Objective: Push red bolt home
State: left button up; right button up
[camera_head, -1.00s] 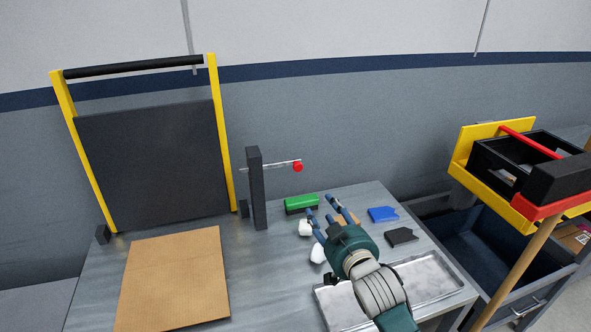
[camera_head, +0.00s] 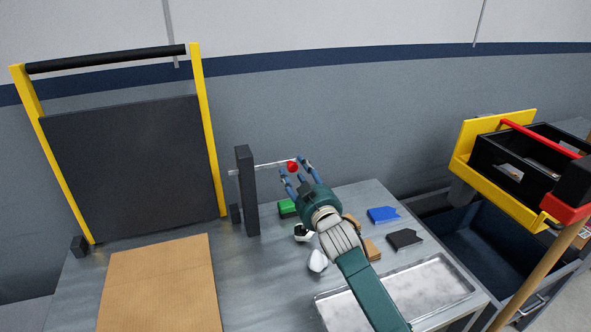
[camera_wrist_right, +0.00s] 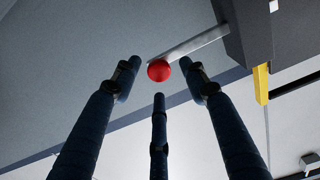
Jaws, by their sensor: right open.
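The red bolt knob (camera_head: 292,166) sits at the right end of a thin silver rod (camera_head: 265,165). The rod passes through a dark upright post (camera_head: 247,190) on the bench, and a short end shows left of the post. My right gripper (camera_head: 297,172) is open, with its blue fingers around or just in front of the knob. In the right wrist view the red knob (camera_wrist_right: 159,70) lies ahead between the spread fingertips, with no clear contact. My left gripper is not in view.
A guard panel (camera_head: 130,165) in a yellow frame stands left, with cardboard (camera_head: 160,285) in front. A green block (camera_head: 287,207), white items (camera_head: 317,260), a blue piece (camera_head: 383,214), a black piece (camera_head: 405,238) and a metal tray (camera_head: 400,295) lie on the bench. A yellow rack (camera_head: 500,175) stands right.

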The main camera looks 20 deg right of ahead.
aim_at(266, 165)
jog(key=shift+w, duration=0.6)
jog(key=c, duration=0.4)
grip_shut()
jog(key=a+b, duration=0.1)
jog(key=a, duration=0.6)
jog(key=shift+a+r, duration=0.1)
jog(key=shift+a, duration=0.2)
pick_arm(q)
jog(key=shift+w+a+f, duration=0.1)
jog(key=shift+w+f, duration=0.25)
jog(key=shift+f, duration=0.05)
pick_arm(e)
jog(key=shift+d, duration=0.15)
